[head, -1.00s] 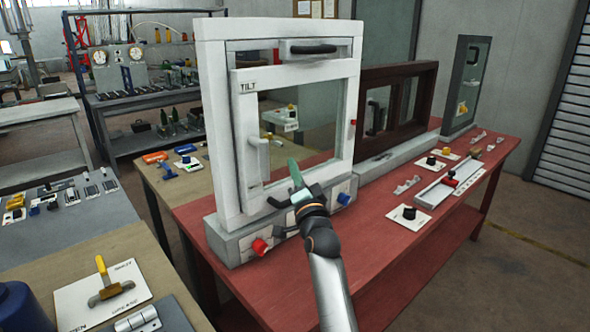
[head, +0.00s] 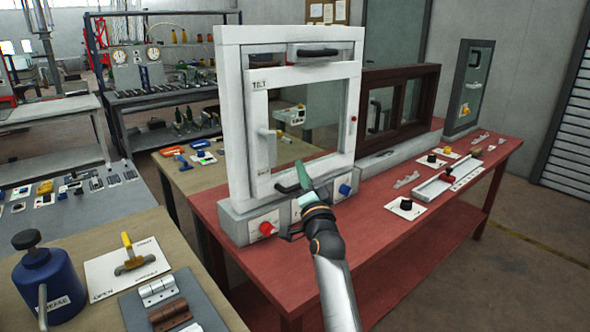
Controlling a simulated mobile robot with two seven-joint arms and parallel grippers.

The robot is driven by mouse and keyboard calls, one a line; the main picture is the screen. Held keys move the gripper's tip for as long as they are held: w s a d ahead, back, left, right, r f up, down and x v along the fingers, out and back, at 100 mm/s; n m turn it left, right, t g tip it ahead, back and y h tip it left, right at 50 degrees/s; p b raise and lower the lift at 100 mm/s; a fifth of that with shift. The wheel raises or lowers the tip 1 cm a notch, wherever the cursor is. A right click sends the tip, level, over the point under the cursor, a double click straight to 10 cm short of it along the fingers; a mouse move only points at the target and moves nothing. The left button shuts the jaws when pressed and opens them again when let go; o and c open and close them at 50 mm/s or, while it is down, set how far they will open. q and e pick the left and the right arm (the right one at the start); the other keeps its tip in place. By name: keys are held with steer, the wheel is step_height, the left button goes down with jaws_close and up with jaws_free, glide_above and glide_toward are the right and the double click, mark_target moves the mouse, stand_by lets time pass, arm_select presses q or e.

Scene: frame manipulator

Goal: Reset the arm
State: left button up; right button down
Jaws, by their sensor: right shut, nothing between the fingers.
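My right gripper (head: 304,178) is in front of the lower part of a white window frame (head: 234,150) on the red bench. Its fingers are shut with nothing between them, and the greenish tip points up and left. The arm comes up from the bottom of the view. The white sash (head: 258,125), labelled TILT, carries a white handle (head: 268,145) on its left side. A dark handle shows at the top of the frame (head: 316,51). I cannot tell whether the gripper touches the sash. My left gripper is not in view.
The grey base under the window has a red knob (head: 266,228) and a blue knob (head: 345,190). A brown sliding window (head: 402,100) and a grey-framed panel (head: 467,85) stand behind on the red bench (head: 400,240). A blue grease can (head: 50,285) stands at lower left.

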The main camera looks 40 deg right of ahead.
steer(key=s+a+f+n+g+y, duration=0.25)
steer(key=s+a+f+n, duration=0.3)
steer(key=f, duration=0.55)
steer(key=s+a+f+n+g+y, duration=0.2)
steer(key=s+a+f+n+y, duration=0.15)
steer(key=s+a+f, duration=0.55)
steer(key=s+a+f+n+g+y, duration=0.25)
steer(key=a+f+n, duration=0.2)
steer(key=f, duration=0.85)
steer(key=s+a+f+n+g+y, duration=0.1)
steer(key=s+a+f+n, duration=0.1)
steer(key=s, duration=0.5)
steer(key=s+a+f+n+g+y, duration=0.1)
steer(key=s+a+f+n+g, duration=0.1)
steer(key=s+a+f, duration=0.2)
steer(key=s+f, duration=0.2)
steer(key=s, duration=0.2)
steer(key=shift+a+g, duration=0.3)
steer(key=shift+a, duration=0.05)
steer(key=shift+f+n, duration=0.1)
steer(key=shift+n, duration=0.15)
